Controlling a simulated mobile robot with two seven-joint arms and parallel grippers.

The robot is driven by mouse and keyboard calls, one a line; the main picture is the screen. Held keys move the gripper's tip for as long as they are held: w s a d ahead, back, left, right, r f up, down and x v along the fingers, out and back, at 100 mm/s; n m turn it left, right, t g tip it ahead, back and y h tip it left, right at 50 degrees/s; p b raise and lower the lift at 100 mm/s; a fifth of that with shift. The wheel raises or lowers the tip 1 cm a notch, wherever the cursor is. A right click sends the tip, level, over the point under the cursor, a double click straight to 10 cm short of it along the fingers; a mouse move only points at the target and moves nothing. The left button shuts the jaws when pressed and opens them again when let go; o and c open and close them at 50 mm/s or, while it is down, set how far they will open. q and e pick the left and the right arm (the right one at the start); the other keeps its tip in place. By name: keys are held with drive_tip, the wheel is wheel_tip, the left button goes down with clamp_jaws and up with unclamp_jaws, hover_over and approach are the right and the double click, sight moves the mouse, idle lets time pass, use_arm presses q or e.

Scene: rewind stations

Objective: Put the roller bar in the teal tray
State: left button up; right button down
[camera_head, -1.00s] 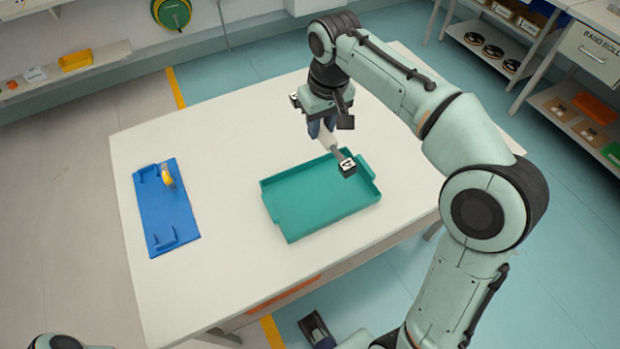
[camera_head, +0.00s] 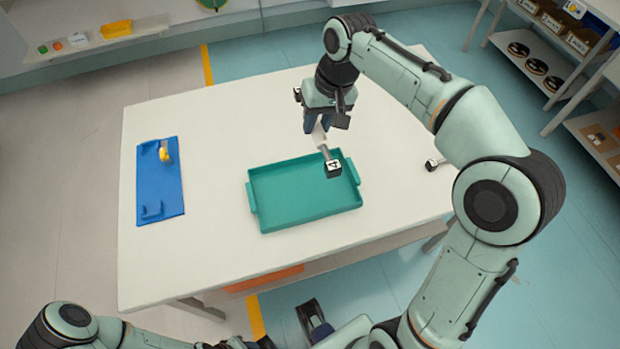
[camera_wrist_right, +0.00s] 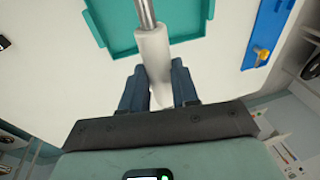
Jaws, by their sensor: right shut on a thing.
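The roller bar has a pale sleeve, a metal shaft (camera_head: 326,153) and a dark end block with a white mark. My right gripper (camera_head: 318,127) is shut on its pale sleeve (camera_wrist_right: 154,58); the fingers lie on both sides of it in the right wrist view. The teal tray (camera_head: 252,196) lies on the white table and looks empty. The bar's end block overlaps the tray's far right part in the head view; its height above the tray is hard to tell. The tray also shows in the right wrist view (camera_wrist_right: 110,30).
A blue holder (camera_head: 150,190) with a yellow item (camera_head: 165,155) lies at the table's left. Another dark marked block on a metal rod (camera_head: 432,163) lies at the right, partly hidden by my arm. Shelves stand behind. The table between holder and tray is clear.

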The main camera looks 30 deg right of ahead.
drive_tip(key=shift+s+d+f+b+x, duration=0.15)
drive_tip(key=shift+s+d+b+x, duration=0.4)
drive_tip(key=shift+x, duration=2.7)
drive_tip(key=shift+s+d+f+b+x, duration=0.15)
drive_tip(key=shift+s+d+b+x, duration=0.35)
drive_tip(key=shift+x, duration=2.75)
drive_tip(key=shift+s+d+f+b+x, duration=0.2)
drive_tip(key=shift+s+d+b+x, duration=0.3)
drive_tip(key=shift+x, duration=2.75)
drive_tip(key=shift+w+a, duration=0.1)
drive_tip(key=shift+a, duration=0.05)
drive_tip(key=shift+f+b, duration=0.4)
drive_tip(key=shift+f, duration=0.05)
drive_tip(key=c, duration=0.8)
unclamp_jaws()
drive_tip(key=shift+c, duration=0.2)
